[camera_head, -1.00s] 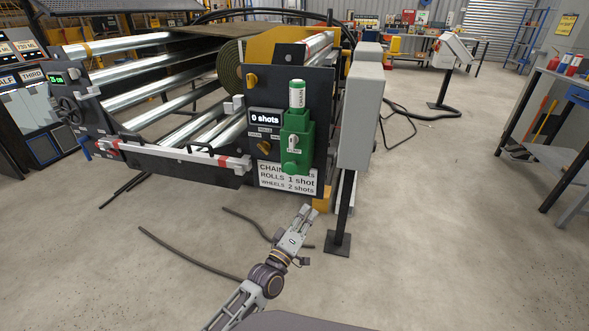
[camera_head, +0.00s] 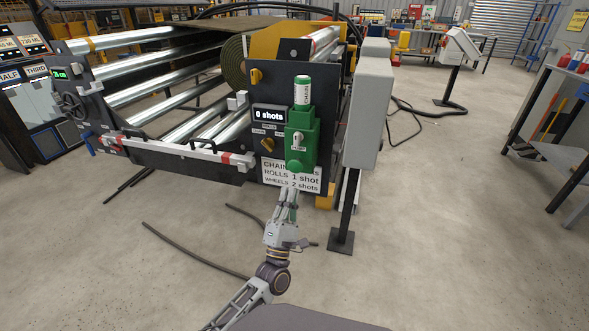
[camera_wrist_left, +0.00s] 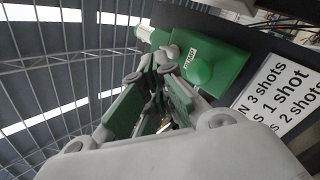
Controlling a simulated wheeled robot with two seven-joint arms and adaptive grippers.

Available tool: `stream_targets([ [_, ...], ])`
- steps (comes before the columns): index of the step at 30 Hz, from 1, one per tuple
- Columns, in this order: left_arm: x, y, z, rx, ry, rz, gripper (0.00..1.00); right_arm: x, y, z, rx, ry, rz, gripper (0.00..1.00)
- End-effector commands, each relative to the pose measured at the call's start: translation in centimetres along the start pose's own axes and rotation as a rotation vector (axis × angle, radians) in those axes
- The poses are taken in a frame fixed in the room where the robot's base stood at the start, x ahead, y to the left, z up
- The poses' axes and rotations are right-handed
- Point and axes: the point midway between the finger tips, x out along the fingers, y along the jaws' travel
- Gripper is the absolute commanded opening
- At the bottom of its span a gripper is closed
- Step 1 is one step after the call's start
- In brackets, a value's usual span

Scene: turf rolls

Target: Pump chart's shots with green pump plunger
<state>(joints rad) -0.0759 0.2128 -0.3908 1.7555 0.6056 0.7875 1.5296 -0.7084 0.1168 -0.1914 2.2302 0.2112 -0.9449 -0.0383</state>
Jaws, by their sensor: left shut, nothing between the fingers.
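The green pump (camera_head: 301,142) is mounted on the machine's dark end panel, with a white-and-green CHAIN canister (camera_head: 303,92) above it. Its round green plunger knob (camera_head: 295,166) sticks out low on the body and also shows in the left wrist view (camera_wrist_left: 201,70). The white chart (camera_head: 276,179) below lists CHAIN, ROLLS 1 shot and WHEELS 2 shots; the wrist view shows 3 shots on its top row (camera_wrist_left: 277,92). The display (camera_head: 268,114) reads 0 shots. My left gripper (camera_head: 291,190) is shut and empty, just below the knob; contact cannot be told. My right gripper is out of view.
A grey box (camera_head: 368,115) on a black post stands close to the right. A red-and-white bar (camera_head: 205,155) runs along the machine's lower front. Dark rods lie on the floor; open floor lies to the right.

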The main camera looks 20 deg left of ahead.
Motion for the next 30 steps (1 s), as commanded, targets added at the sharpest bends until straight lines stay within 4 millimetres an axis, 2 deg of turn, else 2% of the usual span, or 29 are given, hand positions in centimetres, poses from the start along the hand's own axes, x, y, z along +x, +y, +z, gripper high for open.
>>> stream_targets([
  [6,-0.1,1.7,-0.1,-0.170,-0.003,0.076,0.00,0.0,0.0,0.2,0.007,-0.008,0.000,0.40],
  [12,-0.1,1.9,-0.1,-0.280,-0.008,0.088,0.00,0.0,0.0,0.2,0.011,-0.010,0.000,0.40],
  [30,0.0,1.9,-0.1,-0.317,-0.010,0.087,0.00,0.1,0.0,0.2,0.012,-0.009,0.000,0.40],
])
